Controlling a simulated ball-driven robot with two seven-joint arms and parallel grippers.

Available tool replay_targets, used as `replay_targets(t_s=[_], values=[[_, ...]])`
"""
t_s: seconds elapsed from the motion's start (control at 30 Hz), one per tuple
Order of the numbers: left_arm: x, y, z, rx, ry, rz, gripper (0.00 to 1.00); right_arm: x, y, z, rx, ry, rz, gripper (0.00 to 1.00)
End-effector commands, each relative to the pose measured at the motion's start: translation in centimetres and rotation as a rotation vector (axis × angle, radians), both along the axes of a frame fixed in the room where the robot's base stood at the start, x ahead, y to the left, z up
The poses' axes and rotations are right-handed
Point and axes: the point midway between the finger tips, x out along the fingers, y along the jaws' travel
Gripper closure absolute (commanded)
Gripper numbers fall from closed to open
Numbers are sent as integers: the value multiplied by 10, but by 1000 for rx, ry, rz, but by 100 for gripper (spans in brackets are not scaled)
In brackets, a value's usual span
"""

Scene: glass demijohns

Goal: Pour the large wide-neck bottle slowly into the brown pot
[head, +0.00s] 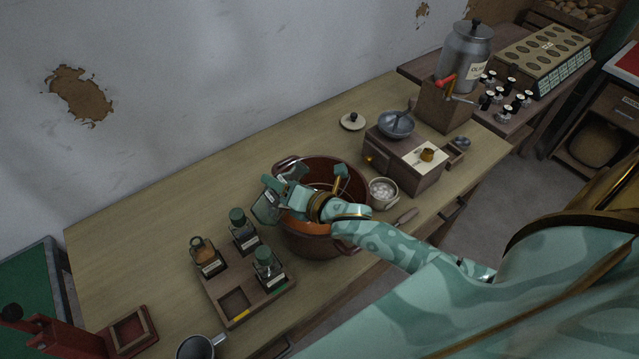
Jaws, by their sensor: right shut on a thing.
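The brown pot (318,246) stands on the wooden table, wide and open at the top. My right gripper (283,193) is over the pot's left side, shut on a clear glass bottle (265,209). The bottle looks tilted at the pot's left rim. The gripper hides much of it, so I cannot tell its neck, its contents or whether anything flows. My right forearm crosses the pot's front and hides part of its inside. My left gripper is not in view.
A wooden rack (262,303) left of the pot holds several small bottles and has an empty slot at the front. A white-filled bowl (383,193) stands close to the pot's right. The table's back left is clear.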

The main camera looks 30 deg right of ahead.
Motion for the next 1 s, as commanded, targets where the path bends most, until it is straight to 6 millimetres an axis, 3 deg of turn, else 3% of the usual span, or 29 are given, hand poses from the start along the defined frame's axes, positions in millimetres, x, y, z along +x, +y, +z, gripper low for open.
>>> replay_targets(t_s=[0.03,0.1,0.4,0.5,0.7,1.0], values=[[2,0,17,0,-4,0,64,0,-1,15,-37,-4,0,87],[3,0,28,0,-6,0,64,0,-3,23,-104,-10,0,87],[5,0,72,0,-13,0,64,-1,13,42,-539,-42,-1,87],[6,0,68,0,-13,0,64,-1,18,30,-670,-53,-2,87],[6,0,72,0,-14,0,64,-2,23,26,-834,-66,-2,87],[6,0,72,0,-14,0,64,-2,23,24,-871,-68,-4,87]])
